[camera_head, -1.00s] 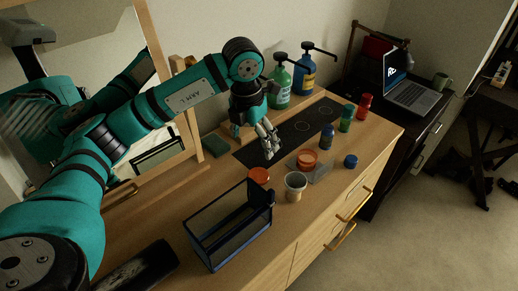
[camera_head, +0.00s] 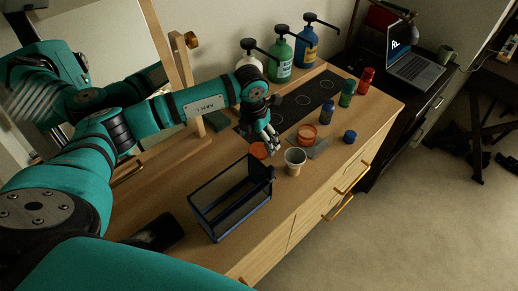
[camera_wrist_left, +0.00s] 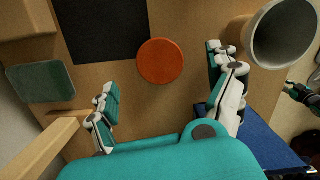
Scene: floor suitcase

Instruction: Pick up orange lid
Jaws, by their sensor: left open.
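The orange lid (camera_head: 258,150) lies flat on the wooden cabinet top, between the blue wire basket and the black mat. In the left wrist view the round lid (camera_wrist_left: 160,61) sits between and a little beyond my left gripper's fingers. My left gripper (camera_head: 271,145) is open and empty, pointing down above the cabinet top, and partly covers the lid's right side in the head view. Its two spread fingers (camera_wrist_left: 163,70) also show in the left wrist view. A small teal and dark shape at that view's right edge may be my right gripper; its jaws cannot be made out.
A pale cup (camera_head: 295,163) stands close beside the left fingers. The blue basket (camera_head: 230,198) is in front. An orange container (camera_head: 307,134), blue cap (camera_head: 350,137) and small bottles stand to the right. Pump bottles (camera_head: 281,60) stand behind the black mat (camera_head: 318,92).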

